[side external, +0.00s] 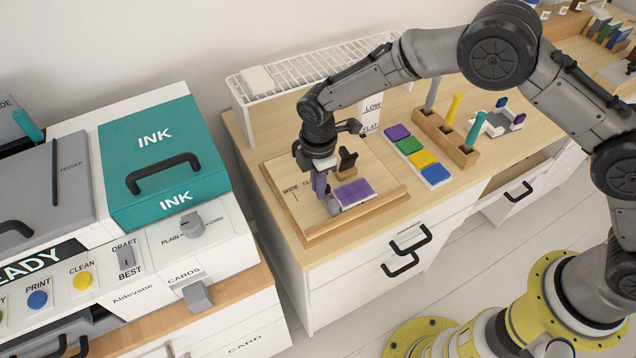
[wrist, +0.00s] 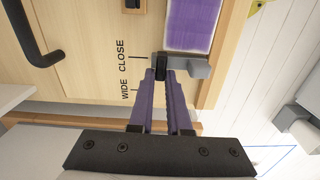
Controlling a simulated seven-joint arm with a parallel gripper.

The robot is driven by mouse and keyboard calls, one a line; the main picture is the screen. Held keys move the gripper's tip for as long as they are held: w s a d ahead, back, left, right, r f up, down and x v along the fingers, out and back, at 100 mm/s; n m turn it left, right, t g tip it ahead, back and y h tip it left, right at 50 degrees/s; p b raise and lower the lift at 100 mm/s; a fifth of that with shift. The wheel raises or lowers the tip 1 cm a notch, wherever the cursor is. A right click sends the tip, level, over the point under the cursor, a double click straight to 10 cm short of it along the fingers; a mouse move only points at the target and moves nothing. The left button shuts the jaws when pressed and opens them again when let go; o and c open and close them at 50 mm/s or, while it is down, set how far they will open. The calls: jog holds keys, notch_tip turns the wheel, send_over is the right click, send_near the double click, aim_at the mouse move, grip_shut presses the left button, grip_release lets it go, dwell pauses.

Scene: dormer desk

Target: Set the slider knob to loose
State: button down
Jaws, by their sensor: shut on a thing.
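A black slider knob (wrist: 160,66) with a grey block (wrist: 196,70) beside it sits on a wooden board (wrist: 85,85). Printed words CLOSE (wrist: 122,55) and WIDE (wrist: 125,89) stand to its left, each with a short mark line. The knob is nearer the CLOSE line than the WIDE line. I see no word "loose". My gripper (wrist: 161,76) has purple fingers shut on the knob. In the side external view my gripper (side external: 325,202) reaches down to the board beside the grey block (side external: 334,208), and the arm hides most of the knob.
A purple pad (wrist: 192,22) lies beside the grey block. A black handle (side external: 347,160) stands behind it. Coloured pads (side external: 415,153) and a wooden peg rack (side external: 445,138) stand to the right. A printer with a teal INK lid (side external: 155,135) is at left. A white wire rack (side external: 310,68) is behind.

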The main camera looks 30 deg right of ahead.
jog(key=shift+n, duration=0.3)
jog(key=c, duration=0.9)
grip_release()
jog(key=shift+o, duration=0.2)
notch_tip(320, 180, up, 14)
